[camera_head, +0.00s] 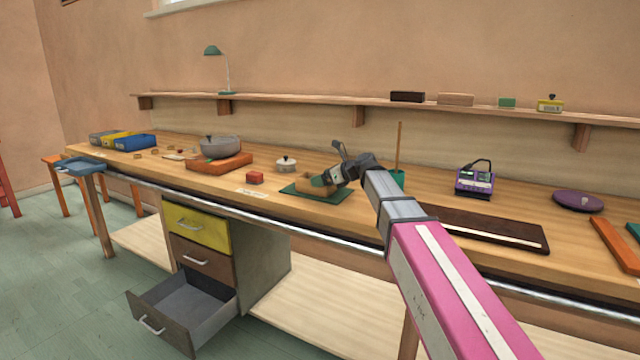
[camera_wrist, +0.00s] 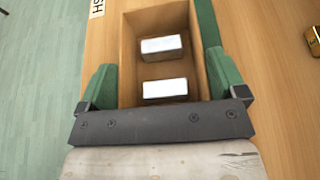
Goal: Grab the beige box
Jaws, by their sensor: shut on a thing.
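The beige box (camera_head: 312,187) is on or just over the green mat (camera_head: 335,195) on the workbench; I cannot tell whether it is lifted. In the wrist view, the beige box (camera_wrist: 130,55) is open-topped, with two white blocks (camera_wrist: 163,68) inside. My gripper (camera_head: 331,176) reaches down to it from the right. In the wrist view, my gripper's green fingers (camera_wrist: 161,80) are on either side of the box, shut on its walls. The near end of the box is hidden behind the gripper's dark bar.
A green holder with a stick (camera_head: 399,150) stands behind my arm. A dark board (camera_head: 480,227) lies to the right. A lower drawer (camera_head: 185,305) hangs open.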

